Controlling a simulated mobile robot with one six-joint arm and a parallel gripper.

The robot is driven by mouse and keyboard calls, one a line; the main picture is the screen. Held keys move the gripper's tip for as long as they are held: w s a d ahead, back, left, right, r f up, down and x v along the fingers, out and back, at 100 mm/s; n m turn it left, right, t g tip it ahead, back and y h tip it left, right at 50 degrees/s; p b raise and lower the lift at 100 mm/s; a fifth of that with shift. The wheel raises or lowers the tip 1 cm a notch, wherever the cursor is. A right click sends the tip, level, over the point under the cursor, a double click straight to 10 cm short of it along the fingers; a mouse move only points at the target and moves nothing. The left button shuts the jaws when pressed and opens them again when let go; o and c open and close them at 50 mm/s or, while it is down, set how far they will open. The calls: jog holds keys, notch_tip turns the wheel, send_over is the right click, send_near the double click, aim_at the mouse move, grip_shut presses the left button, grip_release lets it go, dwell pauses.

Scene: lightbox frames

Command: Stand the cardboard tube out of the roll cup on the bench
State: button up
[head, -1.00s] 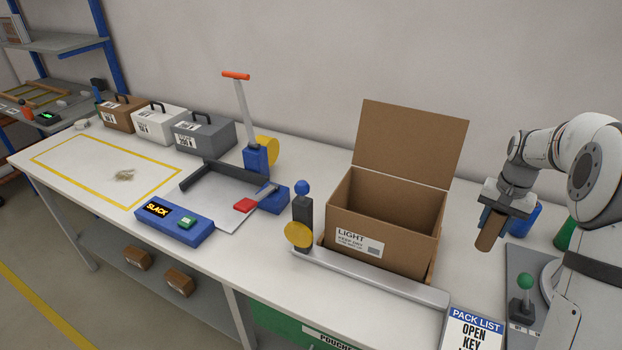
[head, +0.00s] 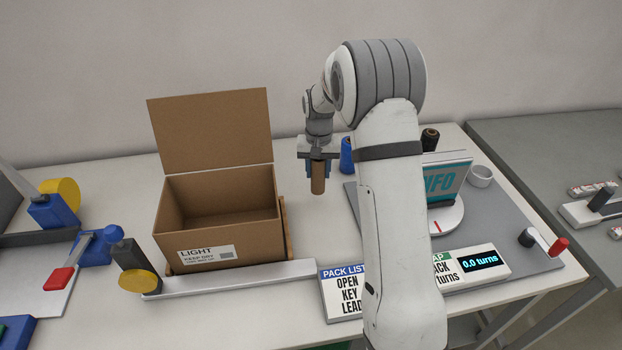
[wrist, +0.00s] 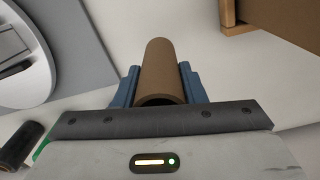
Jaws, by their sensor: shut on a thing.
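My gripper (head: 318,170) is shut on the brown cardboard tube (head: 318,186). The tube looks upright in the head view, with its lower end below the blue fingers, over bare bench (head: 300,222) between the open carton and the grey board. I cannot tell whether it touches the bench. In the wrist view the tube (wrist: 163,72) sits between both fingers, its open near end facing the camera. A small white round cup (head: 481,175), probably the roll cup, stands at the grey board's back right, apart from the tube.
The open carton (head: 180,216) stands left of the tube. A blue roll (head: 347,155) is close behind right, and a dark roll (head: 430,140) is farther right. The pack list sign (head: 341,295) is in front. My arm hides part of the grey board (head: 510,225).

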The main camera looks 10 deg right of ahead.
aim_at(318, 181)
jog(key=shift+s+f+p, duration=0.1)
jog(key=shift+f+p, duration=0.25)
jog(key=shift+f, duration=1.8)
jog(key=o, duration=0.5)
jog(key=shift+f, duration=0.2)
jog(key=o, duration=0.5)
jog(key=shift+r, duration=0.1)
